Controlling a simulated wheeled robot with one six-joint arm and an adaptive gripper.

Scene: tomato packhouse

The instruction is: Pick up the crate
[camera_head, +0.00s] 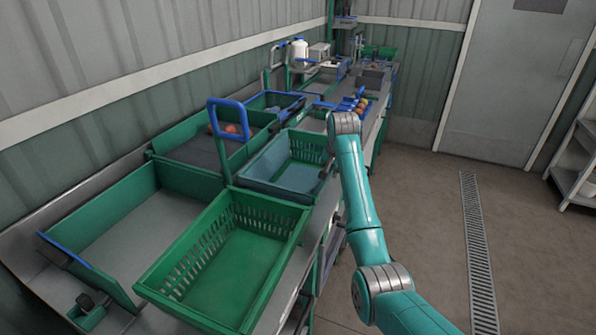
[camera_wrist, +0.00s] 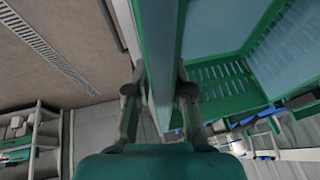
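A crate (camera_wrist: 282,97) with green slotted walls and a blue-grey floor fills the upper right of the wrist view. In the head view this appears to be the second crate (camera_head: 262,187), on the bench beyond an empty green crate (camera_head: 168,290). My gripper (camera_wrist: 160,82) straddles the crate's long green side wall, one finger inside and one outside. The fingers are close to the wall; I cannot tell whether both press on it.
Green bins (camera_head: 120,225) line the wall side of the bench, one holding a few red tomatoes (camera_head: 231,128). A blue hoop handle (camera_head: 229,104) stands left of the second crate. The concrete floor (camera_head: 430,215) to the right is open, with a drain grate (camera_head: 477,245) and a shelf (camera_head: 580,150).

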